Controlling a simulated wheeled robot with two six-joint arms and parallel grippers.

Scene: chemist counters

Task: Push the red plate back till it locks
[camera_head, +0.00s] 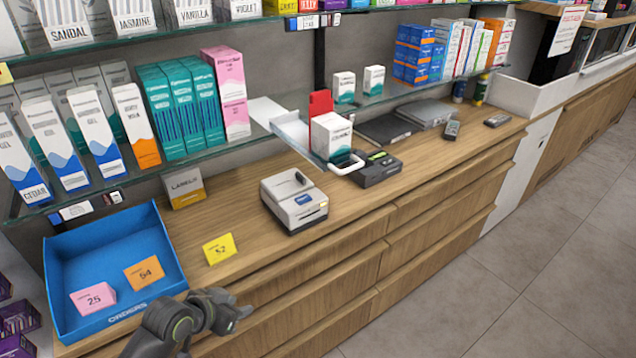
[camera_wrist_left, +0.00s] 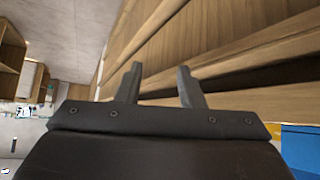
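The red plate (camera_head: 320,104) stands upright on the middle glass shelf, behind a white and green box (camera_head: 331,136). The box hides the lower part of the plate. Both are at a clear and white tray (camera_head: 290,131) that sticks out past the shelf edge, with a white loop handle (camera_head: 347,164) at its front. My left gripper (camera_head: 243,313) is low at the counter's front edge, right of the blue tray and far from the plate. In the left wrist view its two fingers (camera_wrist_left: 158,82) are apart with nothing between them. My right gripper is not in view.
The counter (camera_head: 230,262) holds a blue orders tray (camera_head: 160,245) with pink and orange cards, a yellow card (camera_head: 219,249), a white printer (camera_head: 293,202) and a black device (camera_head: 376,168). Boxes crowd the shelf (camera_head: 260,133) left of the plate. The floor in front is clear.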

